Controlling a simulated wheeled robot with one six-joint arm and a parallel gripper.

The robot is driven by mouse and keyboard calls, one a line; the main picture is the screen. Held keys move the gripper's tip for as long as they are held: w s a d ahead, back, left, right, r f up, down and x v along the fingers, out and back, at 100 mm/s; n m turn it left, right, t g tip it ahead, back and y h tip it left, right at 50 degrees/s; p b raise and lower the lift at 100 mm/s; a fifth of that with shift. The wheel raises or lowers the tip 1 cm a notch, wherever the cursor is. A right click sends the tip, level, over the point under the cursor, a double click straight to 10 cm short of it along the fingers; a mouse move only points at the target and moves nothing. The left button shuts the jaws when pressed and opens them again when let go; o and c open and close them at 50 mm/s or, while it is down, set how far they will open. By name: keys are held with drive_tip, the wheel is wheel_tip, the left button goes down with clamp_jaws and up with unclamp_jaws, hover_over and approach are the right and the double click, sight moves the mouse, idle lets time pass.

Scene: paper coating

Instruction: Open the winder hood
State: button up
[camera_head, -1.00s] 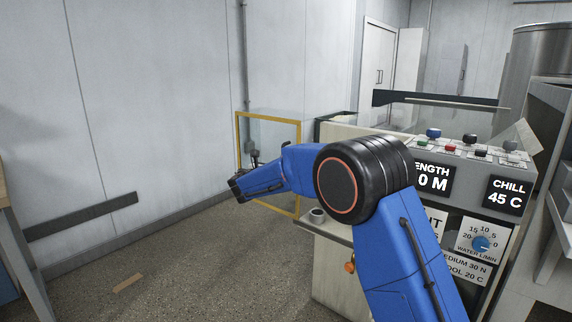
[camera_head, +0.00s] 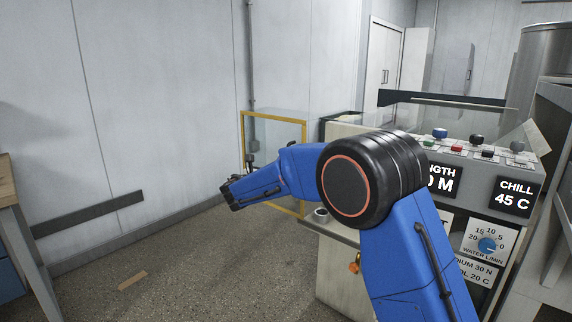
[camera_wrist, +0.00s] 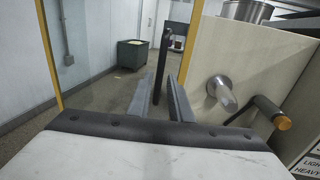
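The winder hood (camera_head: 274,117) is a clear panel in a yellow frame at the left end of the machine, and it stands upright. In the wrist view, its yellow frame (camera_wrist: 189,48) runs up either side of the fingers. A dark upright handle bar (camera_wrist: 165,45) shows near the frame's right post. My gripper (camera_wrist: 160,95) is open, its two grey fingers one on each side of the bar in the picture. I see no clear contact, and the depth between bar and fingers is hard to tell.
The machine's cream side wall (camera_wrist: 240,60) is close on the right, with a metal spindle (camera_wrist: 221,90) and an orange-tipped crank (camera_wrist: 270,112) sticking out. A green bin (camera_wrist: 133,54) stands farther back.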

drive_tip(key=v, duration=1.1)
drive_tip(key=shift+s, duration=0.3)
drive_tip(key=shift+a, duration=0.15)
drive_tip(key=s+d+m+g, duration=0.3)
drive_tip(key=s+d+m, duration=0.2)
drive_tip(key=d, duration=0.7)
drive_tip(key=s+d+m+g, duration=0.35)
drive_tip(key=s+d, duration=0.25)
drive_tip(key=d, duration=0.6)
drive_tip(key=s+d+m+g, duration=0.3)
drive_tip(key=s+d+m, duration=0.2)
drive_tip(key=d, duration=0.7)
drive_tip(key=s+d+f+m+g+y, duration=0.1)
drive_tip(key=s+d+f+m+y, duration=0.2)
drive_tip(key=s, duration=0.5)
drive_tip(key=s+d+f+m+g, duration=0.1)
drive_tip(key=s+d+f+m, duration=0.15)
drive_tip(key=s+m, duration=0.4)
drive_tip(key=s+d+f+m+g+y, duration=0.15)
drive_tip(key=s+d, duration=0.25)
drive_tip(key=s, duration=0.5)
drive_tip(key=s+a+f+m+t+y, duration=0.1)
drive_tip(key=s+a+f+m+y, duration=0.1)
drive_tip(key=s+m, duration=0.4)
drive_tip(key=s+f+y, duration=0.1)
drive_tip(key=s, duration=0.1)
drive_tip(key=shift+s+a+f, duration=0.2)
drive_tip(key=shift+s+f, duration=0.15)
drive_tip(key=shift+s, duration=0.05)
